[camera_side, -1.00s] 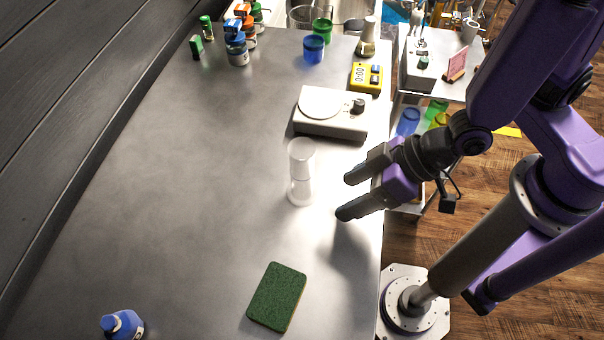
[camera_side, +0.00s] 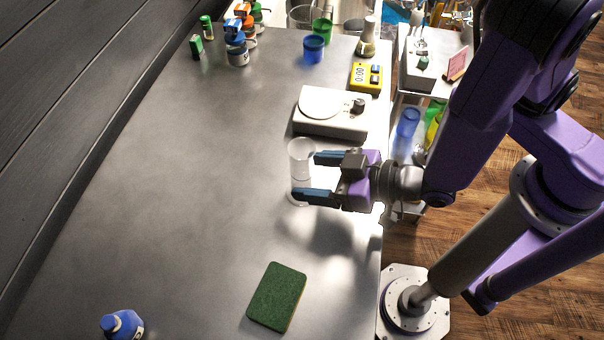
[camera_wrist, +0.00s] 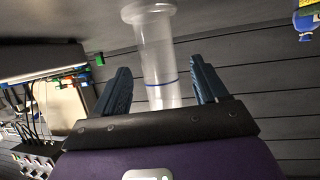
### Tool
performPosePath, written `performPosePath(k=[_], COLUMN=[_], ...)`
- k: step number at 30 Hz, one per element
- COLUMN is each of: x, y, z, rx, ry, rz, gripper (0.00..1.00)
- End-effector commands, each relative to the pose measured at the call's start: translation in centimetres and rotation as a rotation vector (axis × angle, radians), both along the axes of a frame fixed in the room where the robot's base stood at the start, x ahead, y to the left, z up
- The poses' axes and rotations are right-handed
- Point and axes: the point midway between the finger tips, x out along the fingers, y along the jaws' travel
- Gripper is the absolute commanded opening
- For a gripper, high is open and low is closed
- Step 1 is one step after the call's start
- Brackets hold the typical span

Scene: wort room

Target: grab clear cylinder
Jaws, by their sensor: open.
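The clear cylinder (camera_side: 300,170) stands upright on the grey metal table (camera_side: 180,200), in the middle of the side view. It has a wide rim at the top and a round foot. My gripper (camera_side: 312,176) is open, level, and just right of the cylinder, its fingertips reaching the cylinder's right edge in the picture. In the wrist view the cylinder (camera_wrist: 158,60) shows between the two open fingers (camera_wrist: 157,85), with a dark blue line around it. I see a gap on each side there, and no grip on it. The cylinder's lower end is hidden in the wrist view.
A white scale (camera_side: 330,112) stands close behind the cylinder, with a yellow timer (camera_side: 367,78) beyond it. A green sponge (camera_side: 276,296) lies toward the front. A blue bottle (camera_side: 122,325) is at front left. Jars (camera_side: 237,48) stand at the back. The table's left is clear.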

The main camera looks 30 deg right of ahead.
Motion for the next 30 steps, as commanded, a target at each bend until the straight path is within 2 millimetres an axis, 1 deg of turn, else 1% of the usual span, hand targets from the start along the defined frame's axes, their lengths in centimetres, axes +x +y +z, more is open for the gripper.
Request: performPosePath(k=[1,3,7,12,17,18,20,21,23,24,30], x=[0.8,1.7,2.9,3.5,3.5,3.4,3.4,3.4,3.4,3.4,3.4], y=[0.4,0.9,1.9,2.3,2.4,2.4,2.4,2.3,2.4,2.4,2.4], z=[-0.4,-0.8,-1.4,-1.7,-1.7,-1.7,-1.7,-1.7,-1.7,-1.7,-1.7], rx=[0.002,0.002,0.001,0.000,0.000,0.000,0.000,0.000,0.001,0.001,0.001], ry=[0.000,0.000,0.002,0.000,0.000,0.000,0.000,0.000,0.001,0.001,0.001], rz=[-0.007,-0.007,-0.005,-0.001,-0.001,-0.001,-0.001,-0.001,0.000,0.000,0.000], gripper=[0.73,0.73,0.73,0.73,0.73,0.69,0.50,0.37,0.17,0.15,0.15])
